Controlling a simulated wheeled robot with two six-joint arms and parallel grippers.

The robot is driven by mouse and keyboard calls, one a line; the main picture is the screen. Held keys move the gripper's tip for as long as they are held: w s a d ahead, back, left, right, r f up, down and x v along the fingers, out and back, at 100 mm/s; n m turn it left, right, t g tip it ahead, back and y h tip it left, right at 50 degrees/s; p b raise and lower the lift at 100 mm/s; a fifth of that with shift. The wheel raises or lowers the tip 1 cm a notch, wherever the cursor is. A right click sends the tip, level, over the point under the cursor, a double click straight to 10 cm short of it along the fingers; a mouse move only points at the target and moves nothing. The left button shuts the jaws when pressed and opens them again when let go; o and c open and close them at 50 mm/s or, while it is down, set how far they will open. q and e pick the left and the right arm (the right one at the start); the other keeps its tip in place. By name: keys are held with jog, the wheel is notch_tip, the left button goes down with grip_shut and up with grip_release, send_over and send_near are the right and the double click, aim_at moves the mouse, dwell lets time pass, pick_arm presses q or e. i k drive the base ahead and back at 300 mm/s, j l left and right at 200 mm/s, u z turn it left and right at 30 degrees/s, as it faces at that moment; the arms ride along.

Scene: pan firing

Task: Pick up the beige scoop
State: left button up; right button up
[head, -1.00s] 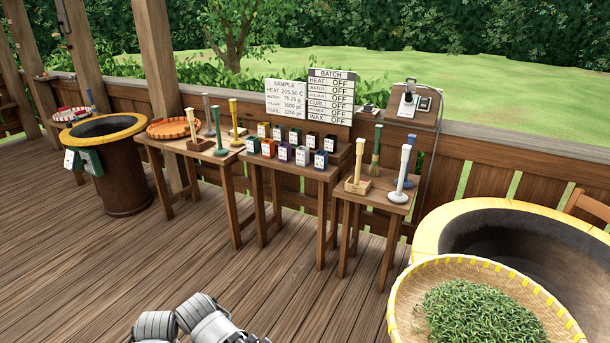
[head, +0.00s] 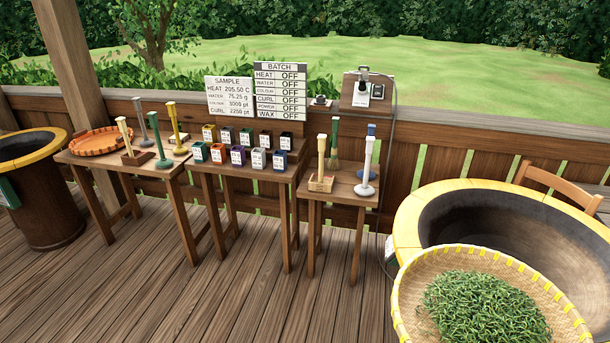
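Two upright beige-handled tools are in the head view, and I cannot tell for sure which is the beige scoop. One beige handle (head: 321,157) rises from a small light wooden box (head: 321,184) on the right small table (head: 340,193). The other beige handle (head: 124,133) rises from a brown wooden block (head: 134,158) on the left table (head: 80,158). The lower ends of both are hard to make out. Neither of my grippers is in view.
The right table also holds a green-handled brush (head: 334,145) and a white stand (head: 366,170). The middle table carries several small coloured boxes (head: 238,156). A wicker tray (head: 405,300) of green leaves and a large yellow-rimmed pan (head: 408,225) fill the right. The floor before the tables is clear.

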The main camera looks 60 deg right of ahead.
aim_at(322, 183)
jog(key=i+j+z, duration=0.1)
jog(key=i+z, duration=0.35)
jog(key=i, duration=0.2)
jog(key=i+z, duration=0.2)
jog(key=z, duration=0.25)
jog(key=i+z, duration=0.2)
jog(key=z, duration=0.2)
jog(key=i+z, duration=0.2)
jog(key=z, duration=0.25)
jog(key=i+l+z, duration=0.15)
jog(key=z, duration=0.3)
jog(key=i+z, duration=0.5)
jog(key=i+l+z, duration=0.2)
jog(key=i, duration=0.3)
jog(key=j, duration=0.1)
